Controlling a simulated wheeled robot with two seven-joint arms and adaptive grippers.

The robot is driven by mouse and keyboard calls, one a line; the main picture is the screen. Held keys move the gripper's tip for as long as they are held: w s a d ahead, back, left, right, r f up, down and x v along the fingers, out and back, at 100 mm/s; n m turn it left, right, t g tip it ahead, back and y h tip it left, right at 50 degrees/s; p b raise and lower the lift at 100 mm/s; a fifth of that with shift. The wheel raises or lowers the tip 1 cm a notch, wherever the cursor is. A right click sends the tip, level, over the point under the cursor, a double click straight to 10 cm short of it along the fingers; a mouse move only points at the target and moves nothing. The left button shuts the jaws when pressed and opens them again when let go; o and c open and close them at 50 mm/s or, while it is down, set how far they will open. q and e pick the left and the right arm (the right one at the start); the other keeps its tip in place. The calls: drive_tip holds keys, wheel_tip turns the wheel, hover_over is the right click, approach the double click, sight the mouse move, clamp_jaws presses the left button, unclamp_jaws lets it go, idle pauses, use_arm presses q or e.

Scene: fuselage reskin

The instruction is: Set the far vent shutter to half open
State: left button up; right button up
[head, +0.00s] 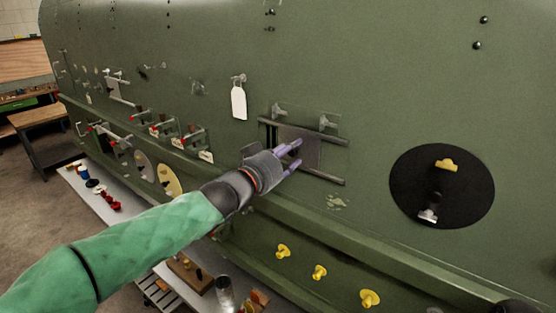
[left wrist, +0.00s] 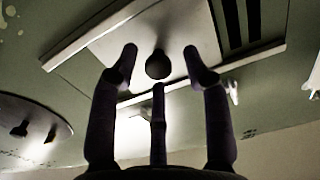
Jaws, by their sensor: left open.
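A vent shutter plate (head: 313,150) sits between two rails on the green fuselage wall in the head view. Dark slots show uncovered at its left end. In the left wrist view, the shutter plate (left wrist: 118,45) carries a dark round knob (left wrist: 158,65), with dark slots (left wrist: 250,22) bare at the upper right. My left gripper (head: 292,155) is open in front of this plate. In the left wrist view, its fingers (left wrist: 158,75) stand around the knob; contact cannot be told. A second, similar railed vent (head: 118,90) sits further along the wall at the left. My right gripper is not seen.
A white tag (head: 239,101) hangs above and left of the vent. A black disc (head: 459,205) with a yellow clip is at the right. Red-handled fittings (head: 160,127) line the wall at left. Yellow knobs (head: 319,272) sit below. A bench (head: 130,215) with loose parts runs underneath.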

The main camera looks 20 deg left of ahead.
use_arm(q)
drive_tip(key=v, duration=1.1)
drive_tip(key=shift+s, duration=0.4)
drive_tip(key=shift+a+r, duration=0.1)
